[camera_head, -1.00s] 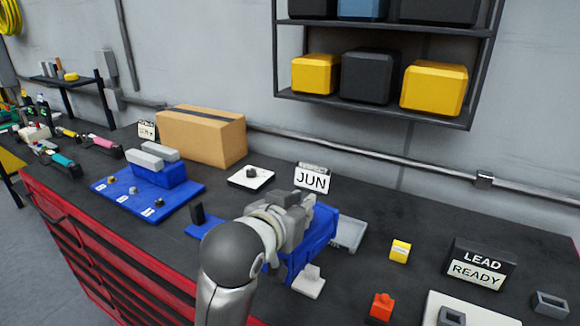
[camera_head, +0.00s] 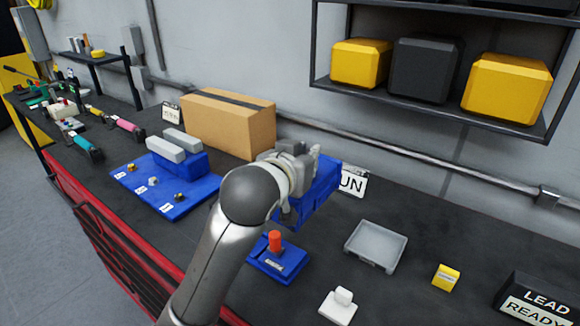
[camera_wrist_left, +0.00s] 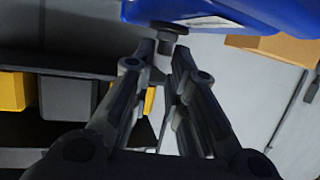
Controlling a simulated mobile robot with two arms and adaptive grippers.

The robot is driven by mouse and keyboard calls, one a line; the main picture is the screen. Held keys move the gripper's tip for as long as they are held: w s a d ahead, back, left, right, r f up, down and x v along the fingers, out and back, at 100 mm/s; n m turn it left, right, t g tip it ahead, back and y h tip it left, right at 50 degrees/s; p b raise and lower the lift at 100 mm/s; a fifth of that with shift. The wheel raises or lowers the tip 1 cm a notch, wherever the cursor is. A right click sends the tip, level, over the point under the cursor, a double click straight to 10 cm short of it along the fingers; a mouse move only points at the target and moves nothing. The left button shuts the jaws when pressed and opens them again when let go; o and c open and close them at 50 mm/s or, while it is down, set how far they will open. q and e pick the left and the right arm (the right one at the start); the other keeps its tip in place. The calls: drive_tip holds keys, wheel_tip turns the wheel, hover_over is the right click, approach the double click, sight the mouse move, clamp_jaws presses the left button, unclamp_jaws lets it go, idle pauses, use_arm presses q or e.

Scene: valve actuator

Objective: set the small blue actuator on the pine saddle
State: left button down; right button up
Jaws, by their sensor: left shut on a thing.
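My left gripper (camera_head: 304,160) is shut on a blue actuator (camera_head: 318,192) and holds it above the workbench. In the left wrist view, the fingertips (camera_wrist_left: 163,50) close around a dark stem under the blue body (camera_wrist_left: 225,12). The arm and gripper hide part of the actuator in the head view. A blue base (camera_head: 278,268) with an orange peg lies on the bench below. I cannot make out a pine-coloured saddle. My right gripper is not in view.
A blue board (camera_head: 140,196) carries a blue block with pale grey bars. A cardboard box (camera_head: 225,125) stands behind it. A grey tray (camera_head: 376,247), a white piece (camera_head: 340,306) and a yellow block (camera_head: 446,277) lie to the right. A yellow-bin shelf (camera_head: 430,112) overhangs.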

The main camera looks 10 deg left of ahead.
use_arm(q)
drive_tip(key=w, duration=0.2)
drive_tip(key=w+f+p, duration=0.1)
drive_tip(key=w, duration=0.1)
drive_tip(key=w+a+f, duration=0.1)
drive_tip(key=w, duration=0.1)
drive_tip(key=w+f+p, duration=0.3)
drive_tip(key=w+f, duration=0.1)
drive_tip(key=f, duration=0.5)
drive_tip(key=shift+w+a, duration=0.3)
drive_tip(key=shift+w, duration=0.1)
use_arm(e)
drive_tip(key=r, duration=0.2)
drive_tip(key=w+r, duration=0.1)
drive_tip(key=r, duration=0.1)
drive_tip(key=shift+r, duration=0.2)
use_arm(q)
drive_tip(key=c, duration=1.7)
unclamp_jaws()
drive_tip(key=shift+s+f, duration=0.1)
drive_tip(key=shift+f, duration=0.3)
drive_tip(key=shift+o, duration=1.4)
drive_tip(key=shift+s+r, duration=0.1)
drive_tip(key=shift+s, duration=0.05)
